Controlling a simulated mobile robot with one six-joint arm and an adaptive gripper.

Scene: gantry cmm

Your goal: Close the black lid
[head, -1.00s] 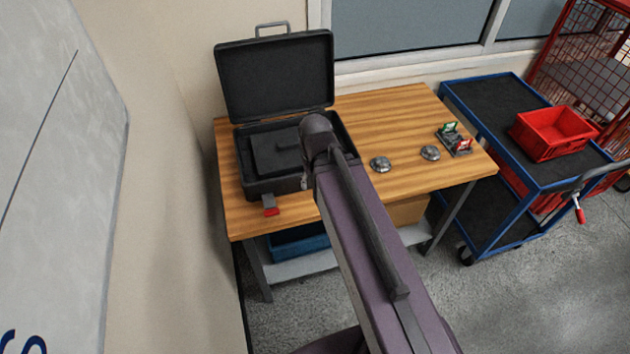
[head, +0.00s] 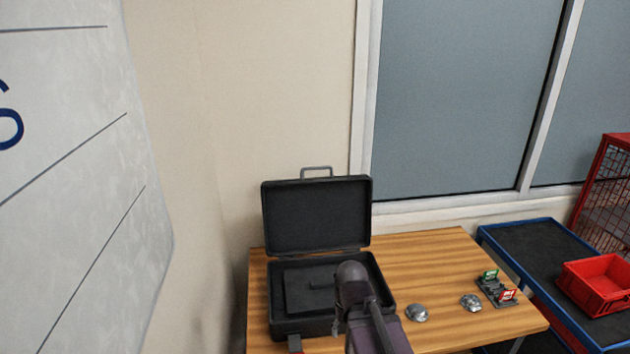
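The black lid (head: 317,217) stands upright and open at the back of the black case (head: 278,325) on the wooden table. A grey handle (head: 316,169) sticks up from the lid's top edge. Dark foam with a recess lies inside the case. My arm reaches up from the bottom of the view and covers part of the case's right front side. A small part with a dark top (head: 295,343) shows at the case's front edge, cut off by the picture's bottom.
Two round metal parts, one left (head: 417,313) and one right (head: 471,302), and a small fixture with green and red pieces (head: 495,288) lie on the table (head: 430,252). A blue cart (head: 540,245) with a red bin (head: 597,284) stands at the right. Wall and window are behind the lid.

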